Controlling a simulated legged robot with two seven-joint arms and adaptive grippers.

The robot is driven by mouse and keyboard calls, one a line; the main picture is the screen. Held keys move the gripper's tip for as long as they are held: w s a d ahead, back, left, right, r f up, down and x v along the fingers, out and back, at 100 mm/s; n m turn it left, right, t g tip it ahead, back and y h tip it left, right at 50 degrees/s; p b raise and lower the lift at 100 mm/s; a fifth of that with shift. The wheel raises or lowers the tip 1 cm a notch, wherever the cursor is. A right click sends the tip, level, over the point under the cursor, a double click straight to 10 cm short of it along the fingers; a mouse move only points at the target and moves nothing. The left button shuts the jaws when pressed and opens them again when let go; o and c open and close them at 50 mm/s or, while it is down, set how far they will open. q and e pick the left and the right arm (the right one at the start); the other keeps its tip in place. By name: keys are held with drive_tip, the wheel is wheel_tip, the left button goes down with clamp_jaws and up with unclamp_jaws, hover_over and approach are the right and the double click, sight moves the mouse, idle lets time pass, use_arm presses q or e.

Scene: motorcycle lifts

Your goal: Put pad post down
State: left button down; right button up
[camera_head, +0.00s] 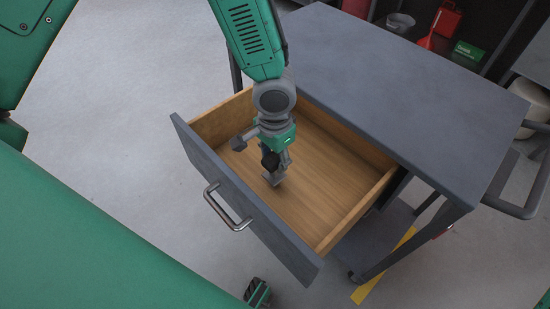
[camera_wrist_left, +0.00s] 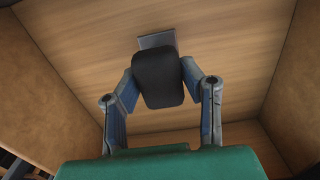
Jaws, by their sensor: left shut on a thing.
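My left gripper (camera_wrist_left: 165,92) reaches down into the open wooden drawer (camera_head: 338,168). It is shut on the pad post, whose black rounded pad (camera_wrist_left: 158,78) shows between the fingers in the left wrist view. A grey square plate (camera_wrist_left: 157,39) shows at the pad's far end, close over the drawer floor. In the head view the pad post (camera_head: 271,160) is dark and partly hidden by the gripper. I cannot tell whether the plate touches the floor. The drawer around it looks empty otherwise.
The drawer has a grey front with a metal handle (camera_head: 229,209) and belongs to a grey cart (camera_head: 400,85) with a bare top. Red items, a small container (camera_head: 400,22) and a green box (camera_head: 468,50) stand behind. Drawer walls surround the gripper; the drawer floor to its right is clear.

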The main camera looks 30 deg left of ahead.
use_arm(q)
drive_tip(key=shift+f, duration=0.1)
drive_tip(key=c, duration=1)
unclamp_jaws()
drive_tip(key=shift+c, duration=0.2)
wheel_tip(320, 180, up, 12)
drive_tip(key=p, duration=0.2)
drive_tip(key=shift+r, duration=0.2)
drive_tip(key=shift+s+f, duration=0.1)
drive_tip(key=shift+s, duration=0.05)
